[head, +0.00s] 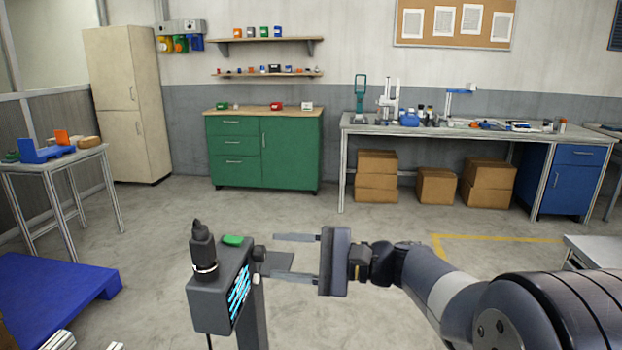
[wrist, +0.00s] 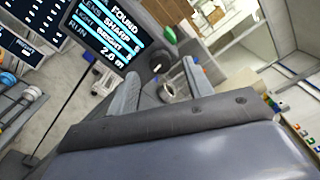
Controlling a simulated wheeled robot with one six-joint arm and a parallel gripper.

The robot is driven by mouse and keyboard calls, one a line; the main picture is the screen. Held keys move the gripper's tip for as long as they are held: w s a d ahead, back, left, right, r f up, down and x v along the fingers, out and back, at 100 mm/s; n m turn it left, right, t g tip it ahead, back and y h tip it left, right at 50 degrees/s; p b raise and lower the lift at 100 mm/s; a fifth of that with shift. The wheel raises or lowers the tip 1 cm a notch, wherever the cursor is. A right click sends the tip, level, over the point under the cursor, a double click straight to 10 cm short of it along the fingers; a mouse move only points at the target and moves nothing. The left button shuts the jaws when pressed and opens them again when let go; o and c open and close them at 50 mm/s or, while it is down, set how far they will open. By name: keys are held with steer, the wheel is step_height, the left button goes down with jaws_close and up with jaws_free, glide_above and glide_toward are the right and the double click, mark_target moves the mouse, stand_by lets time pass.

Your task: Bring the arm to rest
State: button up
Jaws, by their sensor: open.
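My gripper (head: 296,257) is held out in front of me, with its two fingers apart and nothing seen between them. In the wrist view, my gripper (wrist: 160,85) also shows open and empty. My arm (head: 430,278) reaches in from the lower right and points left. A dark box with a lit screen (head: 238,293) stands just left of the fingertips. The screen (wrist: 105,35) shows text in the wrist view. I cannot tell whether the fingers touch the box.
A blue platform (head: 60,290) lies at the lower left, below a small table (head: 55,165). A green cabinet (head: 262,150) and a long workbench (head: 470,130) stand along the back wall. Cardboard boxes (head: 437,186) sit under the bench. The middle floor is clear.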

mark_target(264, 254)
steer(key=a, duration=0.3)
steer(key=shift+w+a, duration=0.1)
steer(key=shift+w, duration=0.1)
